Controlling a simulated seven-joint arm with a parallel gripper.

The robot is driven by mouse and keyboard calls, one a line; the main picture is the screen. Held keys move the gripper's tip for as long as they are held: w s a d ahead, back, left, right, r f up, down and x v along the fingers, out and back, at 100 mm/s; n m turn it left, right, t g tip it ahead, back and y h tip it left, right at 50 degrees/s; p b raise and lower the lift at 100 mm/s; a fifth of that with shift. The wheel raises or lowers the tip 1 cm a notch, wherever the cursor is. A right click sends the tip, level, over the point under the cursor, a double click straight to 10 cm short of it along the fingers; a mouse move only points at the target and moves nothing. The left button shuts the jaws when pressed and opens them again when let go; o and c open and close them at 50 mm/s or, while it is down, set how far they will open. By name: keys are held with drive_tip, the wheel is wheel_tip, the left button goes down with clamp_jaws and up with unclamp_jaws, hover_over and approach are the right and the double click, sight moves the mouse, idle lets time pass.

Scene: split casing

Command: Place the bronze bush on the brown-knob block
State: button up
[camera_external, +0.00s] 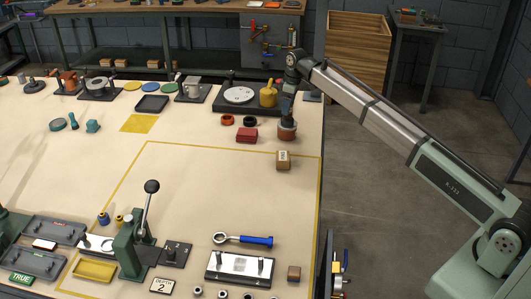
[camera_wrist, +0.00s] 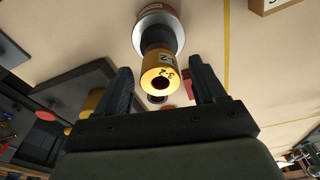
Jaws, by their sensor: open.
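In the wrist view a gold, bronze-like bush (camera_wrist: 161,72) with a dark hole and a small marking stands between my gripper's (camera_wrist: 160,67) two fingers. Gaps show on both sides of it. Beyond it come a dark section and a wide silver and brown round part (camera_wrist: 155,25); whether these are joined to the bush I cannot tell. In the external view my gripper (camera_external: 287,112) points down over a reddish-brown round piece (camera_external: 287,132) near the table's right edge; the fingers are hard to make out. I cannot single out the brown-knob block with certainty.
A dark platform (camera_external: 225,106) with a white disc and a yellow cylinder (camera_external: 268,97) stands close behind my gripper. Red blocks (camera_external: 246,136) lie to its left, a wooden block (camera_external: 283,160) in front. The yellow-outlined middle area (camera_external: 210,190) is largely clear.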

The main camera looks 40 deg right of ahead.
sight(292, 105)
wheel_tip(292, 105, up, 12)
drive_tip(key=s, duration=0.1)
drive_tip(key=shift+d, duration=0.4)
